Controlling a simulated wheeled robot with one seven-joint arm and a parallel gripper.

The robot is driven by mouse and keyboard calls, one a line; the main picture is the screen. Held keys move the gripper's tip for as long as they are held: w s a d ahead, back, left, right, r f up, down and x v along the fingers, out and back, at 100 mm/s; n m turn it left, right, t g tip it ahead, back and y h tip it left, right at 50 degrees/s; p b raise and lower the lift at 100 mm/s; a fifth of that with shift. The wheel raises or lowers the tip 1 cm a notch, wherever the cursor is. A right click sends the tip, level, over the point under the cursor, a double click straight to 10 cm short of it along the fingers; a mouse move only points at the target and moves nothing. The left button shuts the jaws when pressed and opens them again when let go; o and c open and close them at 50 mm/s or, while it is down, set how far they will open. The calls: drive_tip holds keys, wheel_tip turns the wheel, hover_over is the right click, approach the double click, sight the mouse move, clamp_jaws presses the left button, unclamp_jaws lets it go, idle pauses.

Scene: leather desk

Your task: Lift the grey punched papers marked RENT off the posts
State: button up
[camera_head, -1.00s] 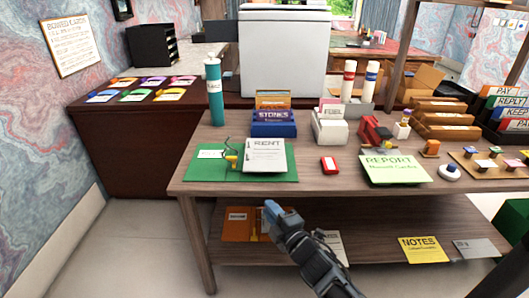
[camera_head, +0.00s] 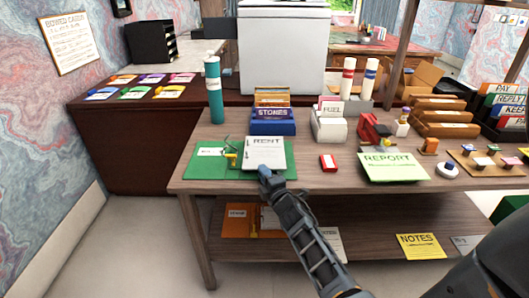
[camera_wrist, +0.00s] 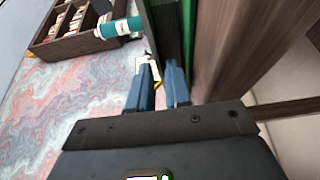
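The grey punched papers marked RENT (camera_head: 265,152) lie on the right half of an open green folder (camera_head: 205,172) on the desk. A yellow and dark wire fitting (camera_head: 231,155) stands at the papers' left edge; I cannot make out the posts. My gripper (camera_head: 265,170) is at the papers' front edge, covering a little of it. In the wrist view the two blue fingers (camera_wrist: 159,72) are apart, with a narrow gap between them. The green folder (camera_wrist: 192,30) runs beyond them. I cannot tell whether a paper edge lies between the fingers.
A teal bottle (camera_head: 214,90) stands behind the folder. A blue STONES box (camera_head: 272,122) and a white FUEL box (camera_head: 329,122) stand behind the papers. A red item (camera_head: 328,163) and a REPORT sheet (camera_head: 392,166) lie to the right. A lower shelf (camera_head: 330,220) sits under the desk.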

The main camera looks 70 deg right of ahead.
drive_tip(key=shift+w+d, duration=0.15)
drive_tip(key=shift+c, duration=0.4)
clamp_jaws()
idle(1.0)
